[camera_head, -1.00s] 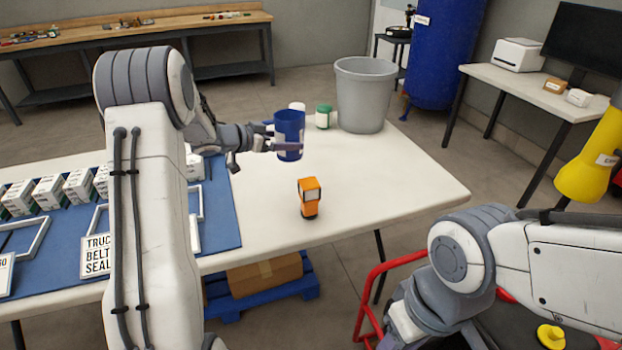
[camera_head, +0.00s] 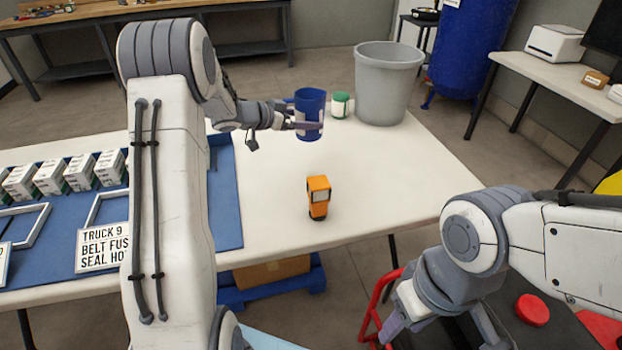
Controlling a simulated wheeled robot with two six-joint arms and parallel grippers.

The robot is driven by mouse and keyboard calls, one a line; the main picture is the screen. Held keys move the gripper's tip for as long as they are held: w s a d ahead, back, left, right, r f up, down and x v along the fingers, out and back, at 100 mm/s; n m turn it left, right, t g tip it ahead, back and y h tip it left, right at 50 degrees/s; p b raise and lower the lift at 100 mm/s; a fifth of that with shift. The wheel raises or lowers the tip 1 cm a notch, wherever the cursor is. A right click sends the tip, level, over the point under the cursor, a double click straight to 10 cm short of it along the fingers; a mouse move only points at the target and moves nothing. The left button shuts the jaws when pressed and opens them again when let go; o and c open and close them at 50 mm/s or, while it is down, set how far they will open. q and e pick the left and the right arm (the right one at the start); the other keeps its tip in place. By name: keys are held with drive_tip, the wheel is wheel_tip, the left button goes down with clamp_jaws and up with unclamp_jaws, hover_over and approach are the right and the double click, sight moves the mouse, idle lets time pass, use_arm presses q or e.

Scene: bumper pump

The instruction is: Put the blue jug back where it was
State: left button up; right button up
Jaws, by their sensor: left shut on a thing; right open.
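The blue jug (camera_head: 311,101) is upright over the far part of the white table, left of the green-lidded jar. My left gripper (camera_head: 303,123) is shut on it, with a finger across its side. I cannot tell whether the jug's base touches the table. My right gripper (camera_head: 440,335) is open and empty at the bottom, off the table's front edge, partly cut off by the frame.
An orange tool (camera_head: 318,197) stands mid-table. The green-lidded jar (camera_head: 340,106) and a grey bin (camera_head: 387,85) are behind. A blue mat (camera_head: 228,190) with white boxes (camera_head: 80,173) lies left. The table's right part is clear.

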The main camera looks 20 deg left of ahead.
sight(307, 139)
use_arm(q)
drive_tip(key=shift+w+d+f+b, duration=0.2)
drive_tip(key=shift+d+f+b, duration=0.15)
drive_tip(key=shift+f, duration=0.2)
wheel_tip(307, 139, down, 5)
drive_tip(key=b, duration=0.5)
drive_tip(key=shift+f, duration=0.15)
wheel_tip(307, 139, down, 10)
drive_tip(key=shift+s+r+b, duration=0.1)
drive_tip(key=shift+b, duration=1)
drive_tip(key=shift+f, duration=0.2)
drive_tip(key=o, duration=1.3)
drive_tip(key=shift+r, duration=0.15)
drive_tip(key=shift+s+a+r, duration=0.15)
drive_tip(key=shift+s+a, duration=0.1)
drive_tip(key=shift+a, duration=0.05)
drive_tip(key=p+v, duration=0.1)
drive_tip(key=v, duration=1)
drive_tip(key=shift+s, duration=0.1)
